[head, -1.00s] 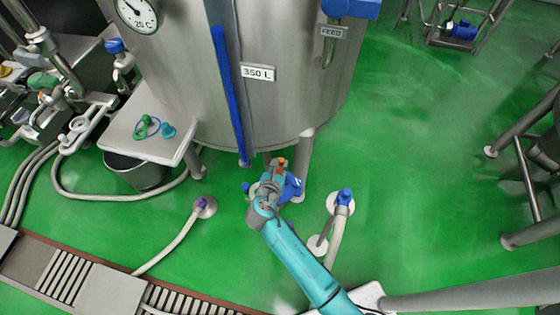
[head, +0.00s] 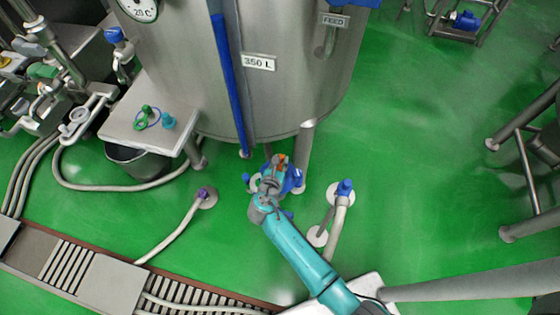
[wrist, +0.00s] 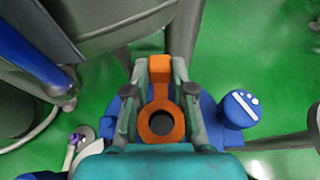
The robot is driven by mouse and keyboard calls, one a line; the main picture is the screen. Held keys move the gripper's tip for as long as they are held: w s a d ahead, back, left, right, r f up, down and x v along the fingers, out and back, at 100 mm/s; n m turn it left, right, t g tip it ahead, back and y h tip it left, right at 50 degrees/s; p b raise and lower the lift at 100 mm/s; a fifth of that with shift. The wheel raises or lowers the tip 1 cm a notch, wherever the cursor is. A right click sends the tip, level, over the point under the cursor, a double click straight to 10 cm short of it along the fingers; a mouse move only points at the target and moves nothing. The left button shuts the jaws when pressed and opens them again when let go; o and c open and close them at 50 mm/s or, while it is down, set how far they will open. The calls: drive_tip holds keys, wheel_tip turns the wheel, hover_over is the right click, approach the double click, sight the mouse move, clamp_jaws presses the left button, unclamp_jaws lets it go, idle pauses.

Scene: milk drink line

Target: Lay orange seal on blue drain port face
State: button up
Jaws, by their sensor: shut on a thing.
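The orange seal (wrist: 161,122) is a ring with a tab, held by its tab between the two fingers of my gripper (wrist: 160,90) in the wrist view. In the head view my gripper (head: 274,172) is low by the tank's legs, with a bit of orange (head: 281,158) at its tip. The blue drain port (wrist: 208,122) shows behind and below the seal and fingers. Its face is mostly hidden by them, and a dark round area shows through the ring. I cannot tell whether the seal touches the face. The port also shows in the head view (head: 298,178).
A blue knob (wrist: 239,108) stands right of the port. The steel tank (head: 280,95) rises above, with a leg (head: 304,155) close to my gripper. A side table (head: 150,130) holds green and blue seals. Capped hose ends stand on the floor at both sides.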

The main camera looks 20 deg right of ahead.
drive_tip(key=shift+f, duration=0.45)
drive_tip(key=o, duration=0.9)
drive_tip(key=v, duration=1.2)
drive_tip(key=shift+f, duration=0.1)
drive_tip(key=shift+s, duration=0.1)
